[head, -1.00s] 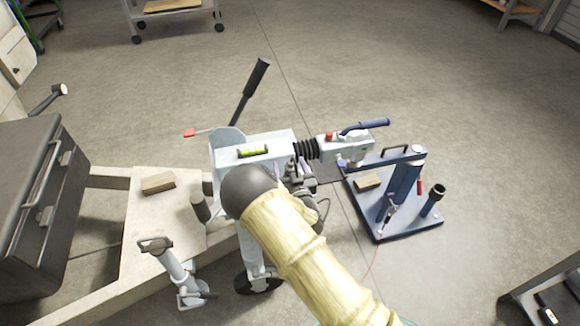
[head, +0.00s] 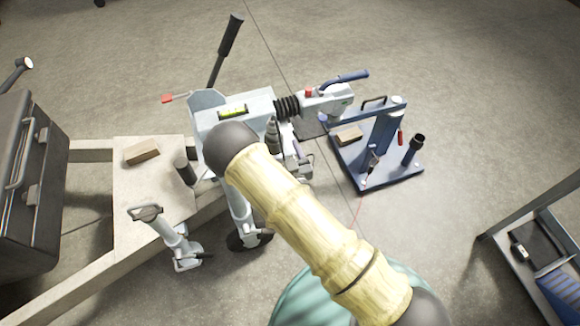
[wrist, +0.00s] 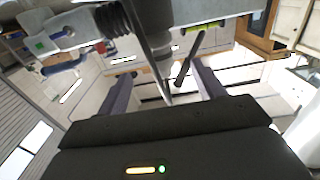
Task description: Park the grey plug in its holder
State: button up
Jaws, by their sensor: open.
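My gripper (wrist: 163,70) is open in the wrist view, its two dark fingers well apart. A grey tapered part (wrist: 155,45) shows between and beyond the fingers; I cannot tell if it touches them. In the head view my gripper is mostly hidden by my arm, beside the white drawbar (head: 205,118). A grey stepped part (head: 272,136) stands upright there, close to the drawbar's near side. I cannot tell whether it is the grey plug. I cannot single out the plug's holder.
A black bellows (head: 288,106) and coupling with a blue handle (head: 345,77) extend right from the drawbar. A blue stand (head: 400,172) with upright posts is beyond. A wooden block (head: 141,153) lies on the frame plate. A dark box (head: 22,200) stands left. Floor behind is clear.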

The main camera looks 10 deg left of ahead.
jog(key=v, duration=0.7)
jog(key=shift+w, duration=0.25)
dwell(0.6)
jog(key=w+d+r+m+g+h, duration=0.1)
jog(key=w+d+m+g+h, duration=0.1)
jog(key=w+d+m+h, duration=0.3)
jog(key=w+d+r+m+g+h, duration=0.2)
jog(key=d+g+h, duration=0.15)
jog(key=d, duration=0.35)
jog(key=s+d+r+g, duration=0.7)
jog(key=s+d+r, duration=0.7)
notch_tip(320, 180, up, 32)
jog(key=p, duration=3.2)
jog(key=shift+a+n+h, duration=0.3)
jog(key=shift+n+h, duration=0.05)
jog(key=shift+n, duration=0.05)
